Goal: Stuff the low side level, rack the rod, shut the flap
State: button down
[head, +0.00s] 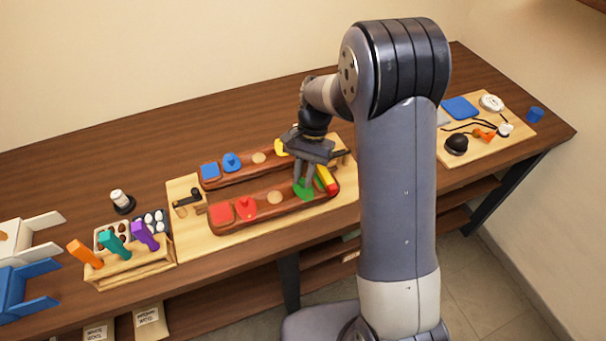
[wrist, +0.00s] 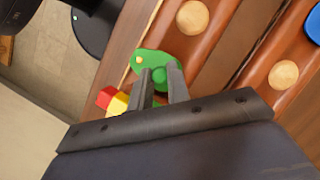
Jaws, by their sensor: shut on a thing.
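My gripper (head: 302,190) is shut on the round knob of a flat green piece (head: 308,196) at the right part of the near brown padded panel (head: 275,213). In the wrist view the green piece (wrist: 148,60) shows its knob between my fingertips (wrist: 160,80). I cannot tell whether it rests on the panel or is lifted. A yellow and red piece (head: 326,180) lies just right of it. The near panel also bears a red square (head: 221,212), a red knobbed piece (head: 244,207) and a wooden disc (head: 274,197). No rod is clearly identifiable.
The far panel (head: 245,172) bears a blue square (head: 209,171), a blue knobbed piece (head: 231,162) and a yellow piece partly hidden by my arm. At left are a tool rack (head: 130,272) with coloured handles and a tray of balls (head: 148,222). A board with cables (head: 520,120) lies at right.

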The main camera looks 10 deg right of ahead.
jog(key=c, duration=1.4)
grip_release()
jog(key=shift+o, duration=0.2)
jog(key=b+v, duration=0.1)
jog(key=v, duration=1)
jog(key=shift+f, duration=0.15)
jog(key=p+x, duration=0.1)
jog(key=x, duration=0.9)
jog(key=shift+s+f, duration=0.1)
jog(key=shift+f, duration=0.1)
jog(key=shift+a+f, duration=0.1)
jog(key=shift+a, duration=0.05)
